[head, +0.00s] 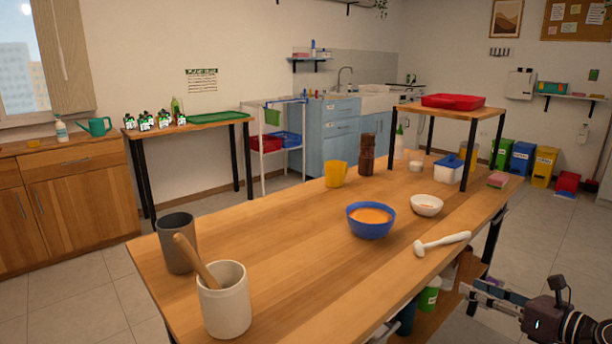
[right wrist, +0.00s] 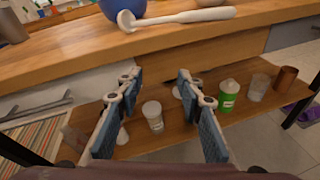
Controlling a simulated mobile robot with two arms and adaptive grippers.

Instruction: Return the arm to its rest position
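My right gripper (head: 490,295) is at the lower right in the head view, off the near right side of the wooden table (head: 300,285) and below its top. In the right wrist view its two blue-padded fingers (right wrist: 160,88) stand apart with nothing between them. Beyond the fingers is a lower shelf (right wrist: 195,134) under the table top. My left arm and gripper are not in view.
On the table are a blue bowl (head: 370,229) of orange contents, a white ladle (head: 442,243), a small white bowl (head: 426,208) and a cream crock (head: 224,307). The lower shelf holds a green container (right wrist: 228,97) and a white cup (right wrist: 153,115).

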